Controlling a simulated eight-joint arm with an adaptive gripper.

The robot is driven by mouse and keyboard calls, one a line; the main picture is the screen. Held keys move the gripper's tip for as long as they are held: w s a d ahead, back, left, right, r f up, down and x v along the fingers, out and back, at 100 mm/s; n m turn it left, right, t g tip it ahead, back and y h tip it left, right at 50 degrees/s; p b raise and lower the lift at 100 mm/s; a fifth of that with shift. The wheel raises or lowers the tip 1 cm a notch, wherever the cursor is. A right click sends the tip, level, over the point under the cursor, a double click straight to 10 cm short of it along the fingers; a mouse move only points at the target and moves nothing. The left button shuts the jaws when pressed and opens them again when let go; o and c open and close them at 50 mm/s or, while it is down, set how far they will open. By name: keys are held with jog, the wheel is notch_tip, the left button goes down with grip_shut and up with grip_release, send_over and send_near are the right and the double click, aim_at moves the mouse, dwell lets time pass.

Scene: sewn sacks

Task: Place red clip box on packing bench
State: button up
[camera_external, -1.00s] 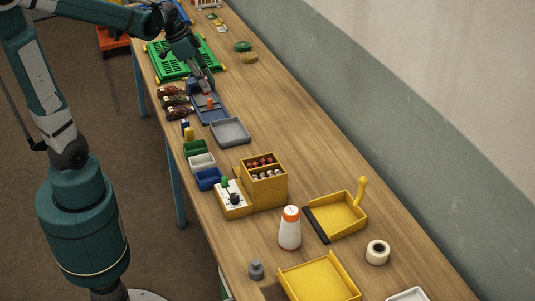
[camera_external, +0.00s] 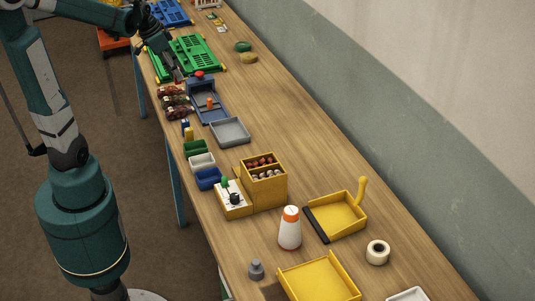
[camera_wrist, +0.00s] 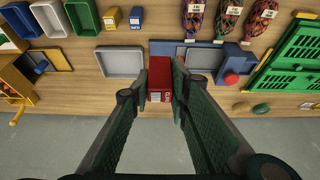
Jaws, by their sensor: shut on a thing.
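The red clip box (camera_wrist: 160,84) is between my gripper's two fingers in the wrist view, with a white label on its near face. My gripper (camera_wrist: 160,92) is shut on it. In the external view my gripper (camera_external: 180,78) is at the far end of the bench, beside the green crate and near the blue device; the box cannot be made out clearly there. The packing bench appears to be the long wooden table (camera_external: 310,130); its top also shows in the wrist view (camera_wrist: 75,55). I cannot tell how high the box is above it.
A blue device (camera_external: 209,105) with a red knob, a grey tray (camera_external: 231,132), netted sacks (camera_external: 173,102) and a green crate (camera_external: 194,56) surround the gripper. Small bins and yellow trays (camera_external: 320,279) stand nearer. The bench's right side has clear wood.

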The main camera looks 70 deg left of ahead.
notch_tip(320, 180, down, 10)
dwell(0.5)
jog(key=shift+w+f, duration=0.1)
jog(key=shift+f+b, duration=0.5)
jog(key=shift+f, duration=2.4)
jog(key=shift+f+b, duration=0.4)
jog(key=shift+f, duration=1.7)
jog(key=shift+f, duration=0.2)
jog(key=o, duration=0.6)
jog(key=shift+c, duration=0.2)
